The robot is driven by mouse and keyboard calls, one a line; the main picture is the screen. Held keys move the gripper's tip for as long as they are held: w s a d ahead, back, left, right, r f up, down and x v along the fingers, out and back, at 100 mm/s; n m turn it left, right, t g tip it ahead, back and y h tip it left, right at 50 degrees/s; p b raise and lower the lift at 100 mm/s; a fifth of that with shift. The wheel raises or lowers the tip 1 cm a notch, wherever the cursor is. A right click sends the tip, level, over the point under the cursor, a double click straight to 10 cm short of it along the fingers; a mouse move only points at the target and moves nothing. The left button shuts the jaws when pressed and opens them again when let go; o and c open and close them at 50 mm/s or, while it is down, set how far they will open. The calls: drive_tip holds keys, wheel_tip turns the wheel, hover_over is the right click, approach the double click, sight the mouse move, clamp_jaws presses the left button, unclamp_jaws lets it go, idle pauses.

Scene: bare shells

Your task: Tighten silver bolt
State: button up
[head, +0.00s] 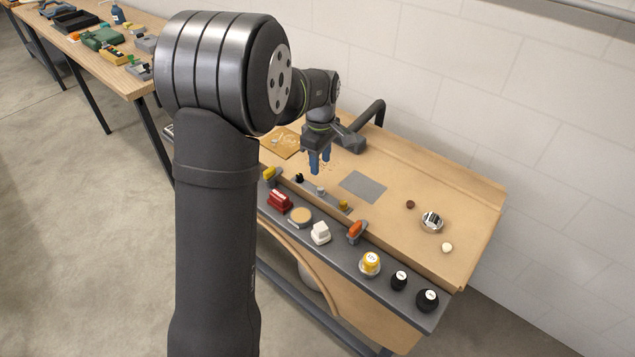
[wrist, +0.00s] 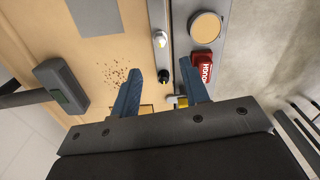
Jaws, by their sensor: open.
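The silver bolt (head: 321,191) stands in the middle of a grey strip on the workbench, between a black bolt (head: 299,178) and a brass-coloured one (head: 343,204). In the wrist view the silver bolt (wrist: 159,39) shows a bright head beyond my fingertips, with the black bolt (wrist: 163,76) nearer. My gripper (head: 320,165) has blue fingers pointing down and hangs above the bench behind the strip. In the wrist view my gripper (wrist: 159,70) is open and empty, its fingers spread apart in the picture on either side of the black bolt.
A front ledge holds a red box (head: 280,201), a round wooden-topped disc (head: 300,216), a white block (head: 320,233) and several knobs. A grey plate (head: 363,186) lies flat behind the strip. A dark grey device (wrist: 62,85) stands at left in the wrist view. Brown crumbs dot the bench.

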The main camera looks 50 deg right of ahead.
sight(320, 188)
wheel_tip(320, 188, down, 10)
drive_tip(key=shift+r, duration=0.15)
drive_tip(key=shift+c, duration=0.4)
clamp_jaws()
